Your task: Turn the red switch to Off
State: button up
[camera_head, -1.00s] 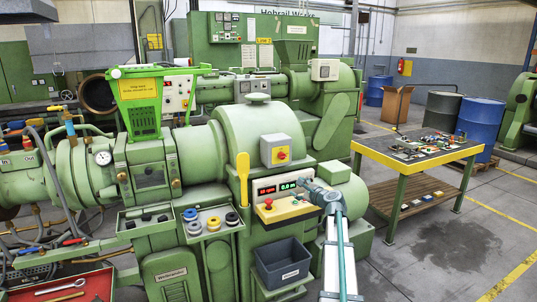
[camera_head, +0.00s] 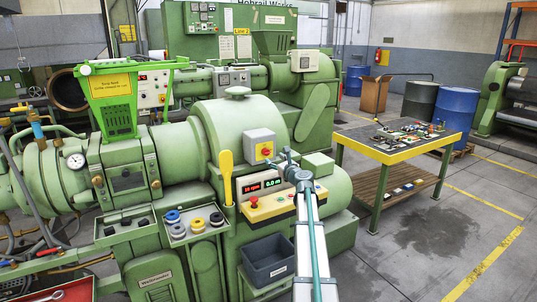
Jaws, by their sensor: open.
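A red rotary switch (camera_head: 266,152) on a yellow plate sits on the front of a grey box, fixed to the rounded green housing of the extruder (camera_head: 240,120). Its knob is too small to read which position it points to. My arm reaches up from the bottom of the view, and my gripper (camera_head: 288,157) is at its far end, just right of the grey box in the picture. My gripper is open and looks empty. It appears apart from the switch, but the distance in depth is hard to tell.
Below the switch is a control panel (camera_head: 280,203) with red and green displays and a red knob (camera_head: 254,201). A yellow paddle-shaped handle (camera_head: 227,175) stands left of it.

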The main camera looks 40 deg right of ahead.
aim_at(268, 154)
jog(key=w, duration=0.3)
jog(key=w+d+p, duration=0.1)
jog(key=w, duration=0.3)
jog(key=shift+d, duration=0.15)
jog(key=shift+s, duration=0.1)
grip_shut()
